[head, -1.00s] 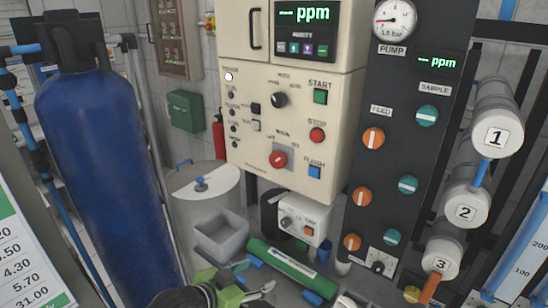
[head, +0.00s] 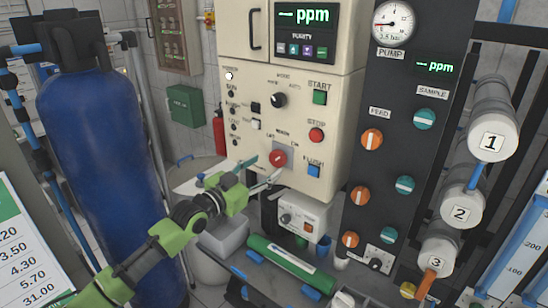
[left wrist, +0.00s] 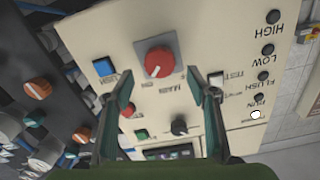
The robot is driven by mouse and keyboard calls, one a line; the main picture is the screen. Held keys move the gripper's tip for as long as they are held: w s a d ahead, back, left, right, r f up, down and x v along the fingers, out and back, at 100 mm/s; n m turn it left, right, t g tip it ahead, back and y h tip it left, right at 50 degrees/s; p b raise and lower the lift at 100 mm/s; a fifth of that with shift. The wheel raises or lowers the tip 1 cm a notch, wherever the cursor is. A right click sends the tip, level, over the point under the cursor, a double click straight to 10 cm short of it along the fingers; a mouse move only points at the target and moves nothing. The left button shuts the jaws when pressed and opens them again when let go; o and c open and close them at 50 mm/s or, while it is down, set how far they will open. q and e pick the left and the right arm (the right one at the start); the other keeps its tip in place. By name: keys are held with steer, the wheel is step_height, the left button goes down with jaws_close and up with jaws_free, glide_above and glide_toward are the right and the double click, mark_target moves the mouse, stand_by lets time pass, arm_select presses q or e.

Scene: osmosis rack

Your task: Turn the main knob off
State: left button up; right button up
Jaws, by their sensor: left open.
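The main knob (head: 278,158) is a round red knob on a grey square plate, low on the cream control panel (head: 262,125). It also shows in the left wrist view (left wrist: 158,62), with a white mark on its face and an upside-down label beside it. My left gripper (head: 264,170) is open just in front of the panel, close to the knob's lower left in the head view. In the left wrist view its two fingers (left wrist: 160,78) stand apart, with the knob between and slightly beyond their tips. I see no contact with the knob. My right gripper is not in view.
A blue flush button (head: 314,170), a red stop button (head: 316,135) and a black selector (head: 279,100) sit near the knob. A blue tank (head: 100,160) stands left. The dark pump panel (head: 398,90) is on the right. A green cylinder (head: 290,265) lies below.

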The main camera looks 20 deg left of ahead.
mark_target(275, 160)
arm_select(q)
steer(key=shift+p+x, duration=0.3)
steer(key=shift+x, duration=2.4)
steer(key=c, duration=1.1)
